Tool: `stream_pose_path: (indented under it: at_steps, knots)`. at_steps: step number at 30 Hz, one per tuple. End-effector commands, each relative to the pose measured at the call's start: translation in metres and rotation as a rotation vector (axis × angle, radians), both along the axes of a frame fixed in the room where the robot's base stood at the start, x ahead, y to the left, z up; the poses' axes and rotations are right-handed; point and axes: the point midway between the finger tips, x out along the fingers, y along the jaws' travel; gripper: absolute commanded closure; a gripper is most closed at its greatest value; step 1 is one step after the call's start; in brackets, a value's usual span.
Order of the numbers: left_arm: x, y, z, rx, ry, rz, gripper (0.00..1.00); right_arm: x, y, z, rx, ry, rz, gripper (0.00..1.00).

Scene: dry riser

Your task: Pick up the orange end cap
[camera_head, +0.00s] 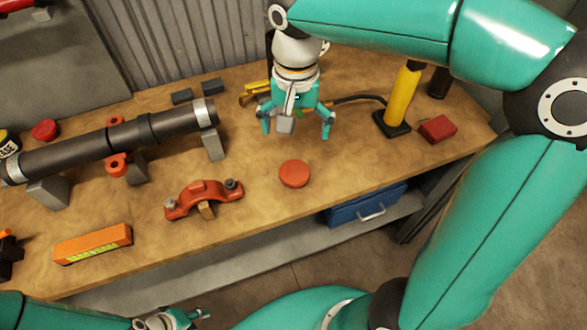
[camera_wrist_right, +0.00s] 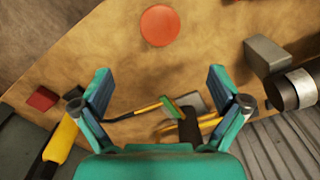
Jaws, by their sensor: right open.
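The orange end cap (camera_head: 294,173) is a flat round disc lying on the wooden bench near its front edge. It also shows in the right wrist view (camera_wrist_right: 160,25), at the top middle, beyond the fingertips. My right gripper (camera_head: 297,132) is above the bench, behind the cap in the head view and apart from it. Its fingers are spread and empty, which the right wrist view also shows (camera_wrist_right: 160,78). My left gripper (camera_head: 190,318) is only partly in view at the bottom edge, away from the cap, and its fingers are unclear.
A dark pipe (camera_head: 85,152) rests on grey blocks at left. A red clamp half (camera_head: 204,197) and an orange level (camera_head: 92,244) lie near the front edge. A yellow-handled tool (camera_head: 402,98) and a red block (camera_head: 438,129) are at right. The bench around the cap is clear.

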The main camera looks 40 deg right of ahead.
Motion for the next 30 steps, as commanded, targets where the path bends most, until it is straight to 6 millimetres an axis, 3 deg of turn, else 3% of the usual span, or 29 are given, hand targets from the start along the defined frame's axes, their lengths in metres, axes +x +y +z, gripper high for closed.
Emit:
stream_pose_path:
  at_steps: [3, 10, 20, 30]
  knots:
    - [0.0, 0.0, -0.003, 0.0, 0.0, 0.0, 0.6, 0.002, 0.004, -0.029, -0.001, 0.008, 0.013, 0.02]
    - [0.0, 0.0, -0.004, 0.0, -0.001, 0.001, 0.6, 0.004, 0.007, -0.074, -0.001, 0.006, 0.02, 0.02]
    - [0.0, 0.0, -0.003, 0.0, -0.001, 0.001, 0.6, 0.002, 0.008, -0.097, -0.001, 0.005, 0.023, 0.02]
    - [0.0, 0.0, 0.001, 0.0, -0.001, 0.0, 0.6, -0.006, 0.007, -0.139, -0.001, 0.005, 0.024, 0.02]
